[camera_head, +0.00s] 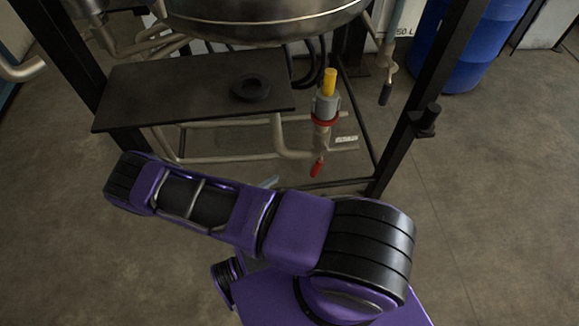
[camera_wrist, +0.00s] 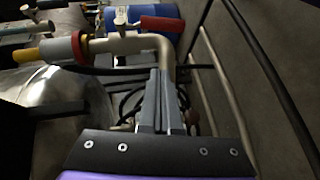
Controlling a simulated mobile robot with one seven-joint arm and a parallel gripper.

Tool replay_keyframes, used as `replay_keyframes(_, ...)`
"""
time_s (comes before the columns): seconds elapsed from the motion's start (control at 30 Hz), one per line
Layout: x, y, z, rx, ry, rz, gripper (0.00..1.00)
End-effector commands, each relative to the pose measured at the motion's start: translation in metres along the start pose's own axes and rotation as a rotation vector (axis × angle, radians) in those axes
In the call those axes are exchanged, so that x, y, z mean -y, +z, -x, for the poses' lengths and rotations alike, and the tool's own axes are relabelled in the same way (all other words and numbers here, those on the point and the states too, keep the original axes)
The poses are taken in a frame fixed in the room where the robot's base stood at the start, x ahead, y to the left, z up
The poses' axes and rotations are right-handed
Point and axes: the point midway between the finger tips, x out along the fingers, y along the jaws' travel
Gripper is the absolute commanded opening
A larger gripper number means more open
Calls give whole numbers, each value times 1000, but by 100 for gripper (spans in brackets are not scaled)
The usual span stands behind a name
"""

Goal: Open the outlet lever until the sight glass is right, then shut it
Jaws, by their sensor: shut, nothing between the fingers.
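A small lever with a red handle (camera_head: 317,168) hangs downward below the pipe fitting under the vessel. In the wrist view the red handle (camera_wrist: 163,24) points right, roughly along the pipe. Above it in the head view is a grey fitting (camera_head: 326,107) with a yellow top and a red ring; it also shows in the wrist view (camera_wrist: 62,50). I cannot tell which part is the sight glass. My gripper (camera_wrist: 161,74) is shut and empty, apart from the red handle. In the head view my arm mostly hides the gripper.
A steel vessel (camera_head: 262,22) sits above a dark shelf (camera_head: 180,92) bearing a black ring-shaped object (camera_head: 250,88). Frame posts and low pipes (camera_head: 205,158) surround the lever. A blue barrel (camera_head: 465,45) stands back right. The floor at right is clear.

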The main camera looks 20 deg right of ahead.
Motion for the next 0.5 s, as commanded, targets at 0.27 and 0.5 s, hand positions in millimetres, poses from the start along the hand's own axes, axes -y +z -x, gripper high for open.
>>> replay_keyframes(0.27, 0, 1, -38, 2, 4, -1, 0)
replay_keyframes(0.5, 1, 1, -90, 3, 1, -1, 0)
